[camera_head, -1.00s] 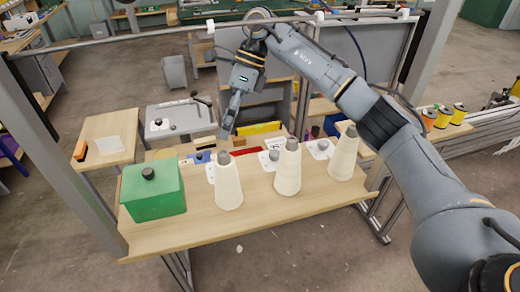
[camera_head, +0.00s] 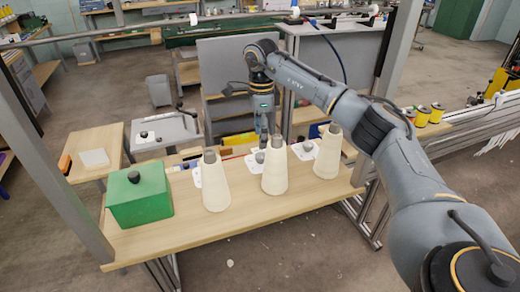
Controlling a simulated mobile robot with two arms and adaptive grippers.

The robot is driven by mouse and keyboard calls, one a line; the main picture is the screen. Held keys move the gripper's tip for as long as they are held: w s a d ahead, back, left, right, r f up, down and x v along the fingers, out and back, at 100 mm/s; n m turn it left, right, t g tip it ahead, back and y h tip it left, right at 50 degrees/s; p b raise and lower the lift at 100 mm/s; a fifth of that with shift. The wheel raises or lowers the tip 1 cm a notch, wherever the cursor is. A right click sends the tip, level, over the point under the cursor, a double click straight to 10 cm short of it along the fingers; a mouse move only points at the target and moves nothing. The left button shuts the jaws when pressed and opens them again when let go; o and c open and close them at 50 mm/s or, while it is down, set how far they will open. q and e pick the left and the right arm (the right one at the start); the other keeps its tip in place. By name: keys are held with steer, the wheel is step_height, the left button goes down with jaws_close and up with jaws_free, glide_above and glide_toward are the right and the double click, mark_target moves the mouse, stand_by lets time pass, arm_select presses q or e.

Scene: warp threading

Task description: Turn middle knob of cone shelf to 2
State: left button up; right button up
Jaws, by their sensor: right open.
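The cone shelf (camera_head: 235,228) is a light wooden table with three cream cones on it: a left cone (camera_head: 214,186), a middle cone (camera_head: 275,170) and a right cone (camera_head: 327,155). Grey knobs on white plates sit behind the cones. The middle knob (camera_head: 260,157) is partly hidden by the middle cone, and its number marks are too small to read. My right gripper (camera_head: 264,143) is open and points down just above or at the middle knob; I cannot tell whether it touches. My left gripper is not in view.
A green box (camera_head: 139,198) with a black knob stands at the shelf's left end. A grey post (camera_head: 60,150) rises at the left. Side tables and a grey cabinet are behind. Yellow spools (camera_head: 436,112) stand at the right.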

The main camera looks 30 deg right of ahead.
mark_target(261, 155)
step_height(261, 155, down, 6)
steer(key=shift+f+p, duration=0.25)
steer(key=shift+p, duration=0.35)
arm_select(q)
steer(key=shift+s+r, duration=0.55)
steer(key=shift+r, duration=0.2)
arm_select(e)
steer(key=shift+s+a, duration=0.1)
jaws_close()
